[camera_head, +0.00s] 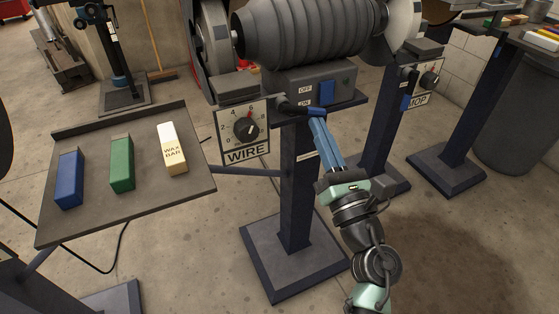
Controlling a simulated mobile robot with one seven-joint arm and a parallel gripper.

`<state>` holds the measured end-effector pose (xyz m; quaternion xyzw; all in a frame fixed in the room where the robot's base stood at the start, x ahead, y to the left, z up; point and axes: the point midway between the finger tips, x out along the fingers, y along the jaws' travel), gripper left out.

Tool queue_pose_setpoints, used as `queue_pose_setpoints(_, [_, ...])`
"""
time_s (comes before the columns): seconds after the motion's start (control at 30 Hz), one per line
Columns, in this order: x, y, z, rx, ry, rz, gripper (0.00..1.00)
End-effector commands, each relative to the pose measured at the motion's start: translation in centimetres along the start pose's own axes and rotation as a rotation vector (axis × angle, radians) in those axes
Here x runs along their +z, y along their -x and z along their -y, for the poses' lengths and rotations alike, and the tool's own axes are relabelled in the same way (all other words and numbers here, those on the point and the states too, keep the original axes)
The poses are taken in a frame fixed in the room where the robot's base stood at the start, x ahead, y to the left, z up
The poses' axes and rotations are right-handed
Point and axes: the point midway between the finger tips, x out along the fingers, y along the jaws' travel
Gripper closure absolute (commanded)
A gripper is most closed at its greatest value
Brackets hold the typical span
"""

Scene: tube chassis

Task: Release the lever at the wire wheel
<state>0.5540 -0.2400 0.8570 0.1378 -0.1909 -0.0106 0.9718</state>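The wire wheel's lever (292,106) is a short dark bar beside the WIRE dial plate (243,130), under the grinder housing. Its blue end (316,111) points right. My gripper (317,122) reaches up from the lower right, with its tips at this blue end. They appear to meet or overlap in the picture. I cannot tell whether the fingers are closed around the lever. The dial's red pointer is near the top. The wire wheel (213,38) is at the upper left of the grinder, partly cut off by the frame.
A blue-and-grey switch (327,92) marked OFF and ON sits just above the lever. A tray (55,225) with blue, green and wax bars stands left. The grinder's dark pedestal (298,200) is behind my arm. A MOP dial (428,78) and a second pedestal stand right.

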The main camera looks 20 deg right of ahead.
Motion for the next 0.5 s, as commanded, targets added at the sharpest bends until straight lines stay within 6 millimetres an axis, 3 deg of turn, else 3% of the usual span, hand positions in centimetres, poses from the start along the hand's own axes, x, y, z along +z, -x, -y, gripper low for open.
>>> queue_pose_setpoints(0.5, [1.6, -0.7, 0.5, 0.113, 0.268, 0.001, 1.0])
